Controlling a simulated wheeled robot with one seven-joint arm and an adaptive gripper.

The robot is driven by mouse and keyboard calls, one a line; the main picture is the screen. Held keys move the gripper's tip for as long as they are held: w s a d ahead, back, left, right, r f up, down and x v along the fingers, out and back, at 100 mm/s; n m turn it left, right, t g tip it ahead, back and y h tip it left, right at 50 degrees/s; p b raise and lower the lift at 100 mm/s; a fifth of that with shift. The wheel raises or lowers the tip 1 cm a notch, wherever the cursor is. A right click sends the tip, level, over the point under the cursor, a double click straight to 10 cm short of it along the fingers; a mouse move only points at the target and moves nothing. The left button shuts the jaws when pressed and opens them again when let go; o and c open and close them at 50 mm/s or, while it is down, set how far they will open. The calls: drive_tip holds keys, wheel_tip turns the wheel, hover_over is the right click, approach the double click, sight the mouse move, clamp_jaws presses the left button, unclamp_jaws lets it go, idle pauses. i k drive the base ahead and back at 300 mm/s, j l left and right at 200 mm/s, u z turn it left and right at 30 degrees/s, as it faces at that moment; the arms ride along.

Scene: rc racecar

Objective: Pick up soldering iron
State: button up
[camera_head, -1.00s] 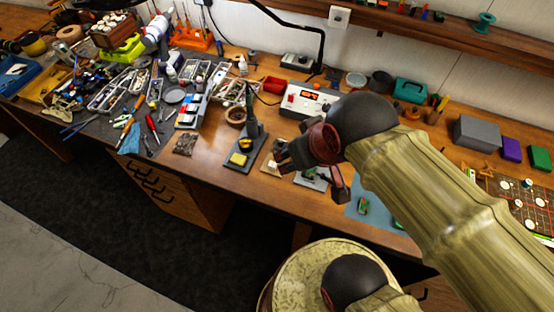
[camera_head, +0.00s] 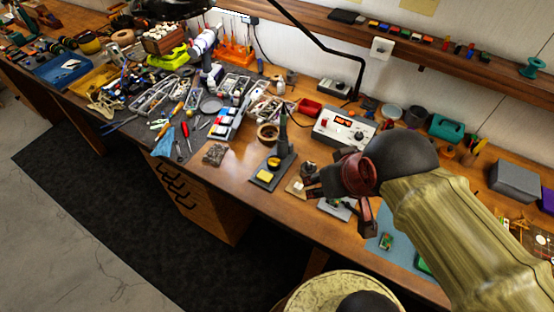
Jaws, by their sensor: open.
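The soldering iron (camera_head: 283,126) looks to be the thin dark upright piece in its stand (camera_head: 264,180), a dark base with a yellow sponge, near the front of the workbench. It is small, and its outline is hard to separate from the stand. My gripper (camera_head: 337,208) is to the right of the stand in the picture, apart from it. Its dark fingers are spread and nothing shows between them. My wrist hides part of the bench behind it.
A white soldering station (camera_head: 342,131) stands behind the stand. A tape roll (camera_head: 268,133) and a multimeter (camera_head: 226,124) lie to the left. Tools and trays crowd the left bench. A blue-grey mat (camera_head: 400,254) with a small green board is at right. The floor in front is clear.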

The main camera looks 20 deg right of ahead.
sight(283, 135)
drive_tip(key=i+j+z, duration=0.15)
drive_tip(key=j+z, duration=0.15)
drive_tip(key=j, duration=0.25)
drive_tip(key=i+j+z, duration=0.1)
drive_tip(key=j+z, duration=0.15)
drive_tip(key=j, duration=0.35)
drive_tip(key=j+z, duration=0.3)
drive_tip(key=j, duration=0.3)
drive_tip(key=i+j+z, duration=0.1)
drive_tip(key=i+j, duration=0.15)
drive_tip(key=i, duration=0.2)
